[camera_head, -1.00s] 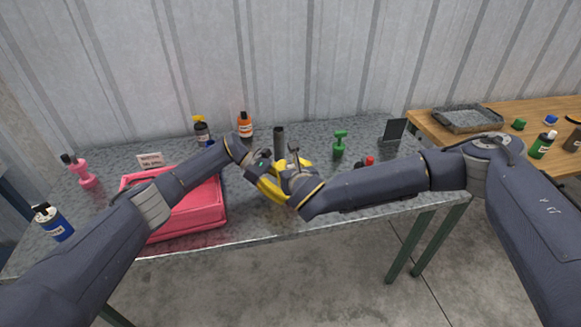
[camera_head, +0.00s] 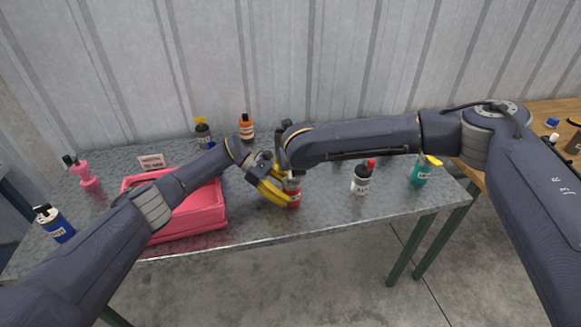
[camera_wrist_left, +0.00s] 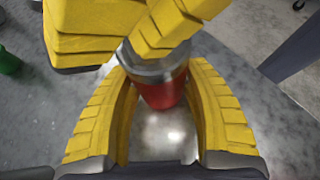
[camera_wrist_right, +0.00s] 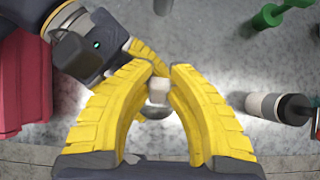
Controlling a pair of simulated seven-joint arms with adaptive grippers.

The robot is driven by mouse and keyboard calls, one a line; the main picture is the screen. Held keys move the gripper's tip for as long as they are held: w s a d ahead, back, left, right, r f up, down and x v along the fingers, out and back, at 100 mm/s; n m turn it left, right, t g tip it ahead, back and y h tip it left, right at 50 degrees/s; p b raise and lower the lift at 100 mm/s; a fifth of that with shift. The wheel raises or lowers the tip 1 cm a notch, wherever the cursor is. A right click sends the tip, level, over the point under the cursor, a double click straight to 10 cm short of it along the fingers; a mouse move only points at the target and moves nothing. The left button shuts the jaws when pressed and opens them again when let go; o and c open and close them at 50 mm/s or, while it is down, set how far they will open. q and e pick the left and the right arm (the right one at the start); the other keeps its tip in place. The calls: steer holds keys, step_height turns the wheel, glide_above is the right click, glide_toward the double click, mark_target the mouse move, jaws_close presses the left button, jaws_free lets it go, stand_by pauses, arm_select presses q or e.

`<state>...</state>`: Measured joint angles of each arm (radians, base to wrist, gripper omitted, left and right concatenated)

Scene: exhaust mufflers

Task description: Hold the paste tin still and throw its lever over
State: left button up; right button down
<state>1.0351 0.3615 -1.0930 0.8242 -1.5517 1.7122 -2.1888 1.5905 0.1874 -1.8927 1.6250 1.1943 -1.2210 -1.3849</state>
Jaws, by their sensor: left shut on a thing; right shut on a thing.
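The paste tin (camera_head: 294,200) is red with a grey metal top and stands near the table's front edge, partly hidden by yellow fingers. My left gripper (camera_head: 283,190) is shut around the tin's side; the tin (camera_wrist_left: 165,92) shows between its two fingers in the left wrist view. My right gripper (camera_wrist_right: 160,75) is over the tin's top, shut on the pale end of the lever (camera_wrist_right: 158,90). In the head view my right arm hides most of that gripper. The rest of the lever is hidden, so its angle cannot be told.
A pink tray (camera_head: 130,181) lies left of the tin. An orange bottle (camera_head: 246,128) and a dark bottle (camera_head: 203,134) stand behind. Bare tabletop lies in front of the white bottle.

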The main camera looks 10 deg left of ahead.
steer(key=shift+f, duration=0.15)
stand_by(0.3)
steer(key=c, duration=1.2)
jaws_free()
steer(key=shift+r, duration=0.2)
steer(key=v, duration=1.2)
steer(key=shift+w, duration=0.15)
arm_select(q)
steer(key=o, duration=1)
steer(key=shift+c, duration=0.2)
